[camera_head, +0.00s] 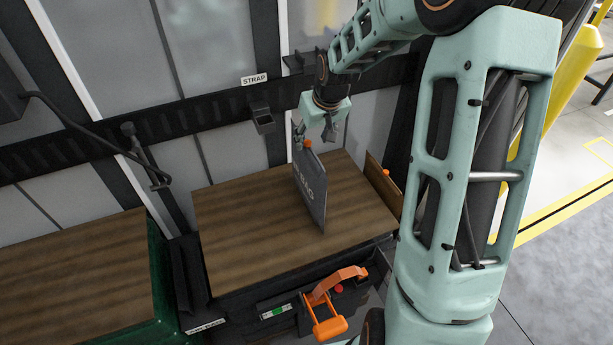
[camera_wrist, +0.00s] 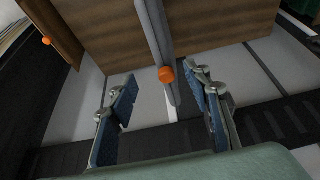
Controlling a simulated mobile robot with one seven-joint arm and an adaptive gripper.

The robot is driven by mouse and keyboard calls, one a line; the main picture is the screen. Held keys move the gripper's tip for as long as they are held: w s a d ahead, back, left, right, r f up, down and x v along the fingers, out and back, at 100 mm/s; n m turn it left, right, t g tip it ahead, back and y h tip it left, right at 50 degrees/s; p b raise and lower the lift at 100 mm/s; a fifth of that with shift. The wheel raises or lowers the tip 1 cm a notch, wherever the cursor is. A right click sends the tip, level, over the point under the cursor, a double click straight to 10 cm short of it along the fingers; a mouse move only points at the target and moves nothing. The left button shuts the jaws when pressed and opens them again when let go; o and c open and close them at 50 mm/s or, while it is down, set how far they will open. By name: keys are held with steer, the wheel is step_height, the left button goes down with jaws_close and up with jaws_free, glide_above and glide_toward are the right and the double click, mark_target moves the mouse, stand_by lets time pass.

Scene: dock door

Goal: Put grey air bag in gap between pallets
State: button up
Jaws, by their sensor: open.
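The grey air bag (camera_head: 310,192), a thin flat panel with lettering and an orange knob on its top corner, stands upright on a brown wood-topped load (camera_head: 245,225). In the wrist view the bag (camera_wrist: 156,30) is edge-on, its orange knob (camera_wrist: 166,74) just beyond and between the fingertips. My gripper (camera_head: 318,138) is open above the bag's knob end; its blue-padded fingers (camera_wrist: 166,110) hold nothing. A dark gap (camera_head: 184,268) lies between this load and the left wood-topped load (camera_head: 75,280) with green sides.
A brown panel (camera_head: 383,188) with an orange knob stands at the right end of the wood top. A black slotted rail (camera_head: 190,122) with a STRAP label runs along the wall. An orange-handled device (camera_head: 328,305) sits at the front. A yellow post (camera_head: 575,65) stands far right.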

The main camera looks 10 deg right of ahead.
mark_target(309, 146)
steer(key=shift+s+a+p+x, duration=0.1)
steer(key=shift+p+x, duration=0.05)
steer(key=shift+x, duration=0.9)
steer(key=shift+s+a+p+x, duration=0.1)
steer(key=shift+a+x, duration=0.05)
steer(key=shift+x, duration=0.85)
steer(key=shift+s+a+p+x, duration=0.1)
steer(key=shift+p+x, duration=0.05)
steer(key=shift+x, duration=0.9)
steer(key=shift+c, duration=0.5)
jaws_close()
